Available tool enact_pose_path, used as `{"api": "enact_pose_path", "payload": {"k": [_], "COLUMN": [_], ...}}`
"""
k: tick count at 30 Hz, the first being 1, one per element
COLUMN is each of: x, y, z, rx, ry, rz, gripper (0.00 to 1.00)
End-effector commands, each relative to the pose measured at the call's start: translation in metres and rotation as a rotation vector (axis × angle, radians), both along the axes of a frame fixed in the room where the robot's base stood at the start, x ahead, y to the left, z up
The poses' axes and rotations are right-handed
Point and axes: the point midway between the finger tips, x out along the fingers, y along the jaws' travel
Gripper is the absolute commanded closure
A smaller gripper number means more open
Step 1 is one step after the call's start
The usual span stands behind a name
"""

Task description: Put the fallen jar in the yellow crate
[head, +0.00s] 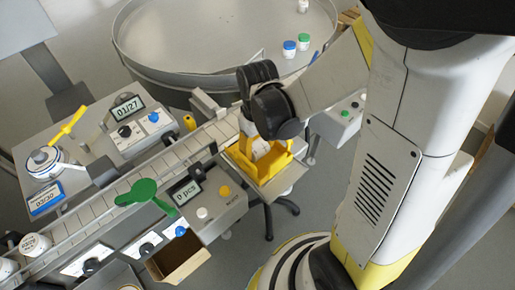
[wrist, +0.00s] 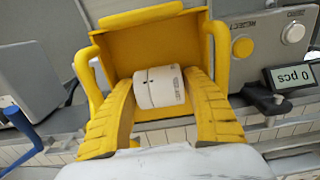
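The white jar (wrist: 159,88) lies on its side between the two yellow ridged fingers of my gripper (wrist: 160,80) in the wrist view. The fingers close on both ends of the jar. The yellow crate (wrist: 118,50) is right behind and around the jar in that view. In the head view the yellow crate (head: 270,171) stands on a small stand, and my gripper (head: 250,135) reaches down into its opening. The jar also shows there as a white patch (head: 260,147) inside the crate's outline. I cannot tell whether the jar touches the crate's floor.
A conveyor (head: 100,205) runs up to the crate from the lower left. A control box with a "0 pcs" display (head: 188,192) stands beside the crate. A round grey table (head: 200,45) with several small jars is at the back. A green-handled lever (head: 145,194) is over the conveyor.

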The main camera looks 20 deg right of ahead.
Motion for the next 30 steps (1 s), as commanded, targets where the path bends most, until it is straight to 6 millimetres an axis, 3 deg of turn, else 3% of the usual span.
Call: {"api": "enact_pose_path", "payload": {"k": [8,21,30], "x": [0.0,-0.001,-0.004], "y": [0.0,0.0,0.0], "z": [0.009,0.102,0.132], "rx": [0.0,0.0,0.0], "ry": [0.0,0.0,-0.036], "rz": [0.0,0.0,-0.018], "gripper": [0.44,0.44,0.44]}}
